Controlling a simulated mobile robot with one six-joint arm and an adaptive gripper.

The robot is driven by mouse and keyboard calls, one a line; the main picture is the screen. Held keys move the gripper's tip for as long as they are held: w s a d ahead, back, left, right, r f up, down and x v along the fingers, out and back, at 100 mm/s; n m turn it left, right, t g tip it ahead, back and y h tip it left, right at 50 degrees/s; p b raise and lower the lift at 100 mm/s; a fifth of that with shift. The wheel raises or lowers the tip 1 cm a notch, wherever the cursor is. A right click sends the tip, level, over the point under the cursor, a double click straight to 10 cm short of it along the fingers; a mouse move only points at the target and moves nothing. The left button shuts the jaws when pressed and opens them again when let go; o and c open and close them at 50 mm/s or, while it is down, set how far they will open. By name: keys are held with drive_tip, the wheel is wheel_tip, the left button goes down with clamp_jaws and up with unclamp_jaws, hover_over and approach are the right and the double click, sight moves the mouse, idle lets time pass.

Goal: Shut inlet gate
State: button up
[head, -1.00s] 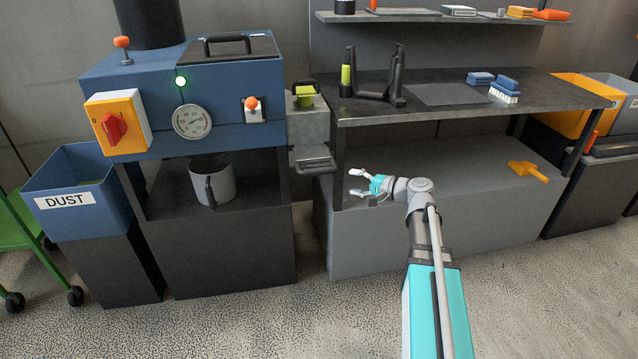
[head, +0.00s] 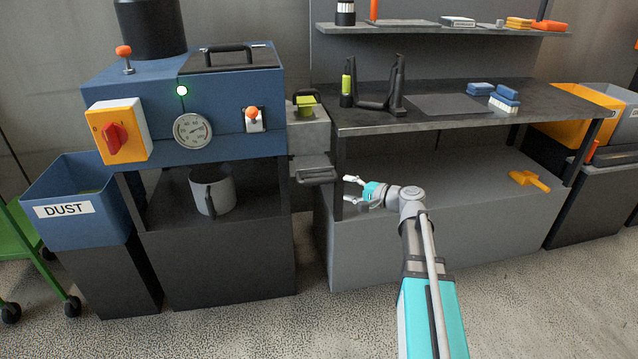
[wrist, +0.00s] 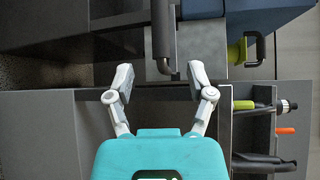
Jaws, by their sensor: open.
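A grey inlet box (head: 309,137) is on the right side of the blue machine (head: 235,100). A yellow-green block with a black handle (head: 306,103) is at its top; it also shows in the wrist view (wrist: 236,53). A dark plate with a bar handle (head: 317,175) sticks out low on the box; which part is the gate, I cannot tell for sure. My gripper (head: 349,190) is open and empty, just right of and slightly below this bar. In the wrist view the bar (wrist: 162,45) lies ahead, between the lines of my fingertips (wrist: 160,78), apart from them.
The grey workbench (head: 450,115) is to the right, its leg (head: 339,165) close to my gripper. A black stand (head: 385,90) is on its top, an orange scoop (head: 530,180) on its lower shelf. A grey mug (head: 212,190) stands under the machine. The dust bin (head: 75,205) is at left.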

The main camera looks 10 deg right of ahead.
sight(323, 182)
drive_tip(key=b+x, duration=0.1)
drive_tip(key=x, duration=1)
drive_tip(key=shift+s, duration=0.1)
clamp_jaws()
